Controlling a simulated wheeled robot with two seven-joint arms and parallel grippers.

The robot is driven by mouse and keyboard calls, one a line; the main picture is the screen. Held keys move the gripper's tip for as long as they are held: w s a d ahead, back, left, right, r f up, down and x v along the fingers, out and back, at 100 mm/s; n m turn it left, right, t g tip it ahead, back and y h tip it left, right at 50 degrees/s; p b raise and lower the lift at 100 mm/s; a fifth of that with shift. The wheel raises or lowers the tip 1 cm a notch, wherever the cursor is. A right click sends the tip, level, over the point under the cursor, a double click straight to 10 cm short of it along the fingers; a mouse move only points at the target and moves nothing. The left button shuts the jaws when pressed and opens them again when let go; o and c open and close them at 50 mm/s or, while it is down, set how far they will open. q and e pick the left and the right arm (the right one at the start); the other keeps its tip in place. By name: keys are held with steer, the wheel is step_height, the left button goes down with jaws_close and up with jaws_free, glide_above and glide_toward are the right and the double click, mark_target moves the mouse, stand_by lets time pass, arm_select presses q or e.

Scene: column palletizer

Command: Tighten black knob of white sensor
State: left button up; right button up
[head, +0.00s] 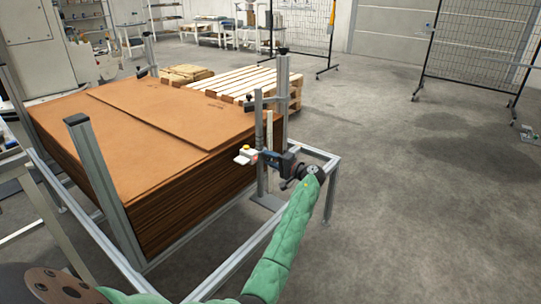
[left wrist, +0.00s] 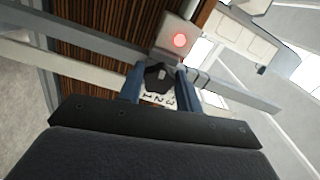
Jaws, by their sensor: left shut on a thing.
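The white sensor (head: 243,158) is a small box on an upright metal post at the near right corner of the cardboard stack. In the left wrist view the sensor (left wrist: 170,30) shows a lit red spot on its face. Its black knob (left wrist: 157,78) sits between the two blue fingers of my left gripper (left wrist: 157,84). My left gripper (head: 268,157) is shut on the knob, and the fingers hide the knob in the head view. My right gripper is in neither view.
A tall stack of brown cardboard sheets (head: 150,115) stands inside a metal frame (head: 333,190) with upright posts. Wooden pallets (head: 240,83) stand behind it. Wire fence panels (head: 480,50) stand at the back right. The grey floor (head: 430,200) to the right is clear.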

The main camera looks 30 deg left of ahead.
arm_select(q)
steer(key=shift+r+m+p, duration=0.1)
steer(key=shift+m+p, duration=0.4)
steer(key=shift+m, duration=0.2)
steer(key=shift+w, duration=0.1)
steer(key=o, duration=1)
steer(key=shift+d, duration=0.1)
steer(key=d, duration=0.7)
steer(key=shift+s+d+b, duration=0.3)
steer(key=shift+d+b, duration=0.05)
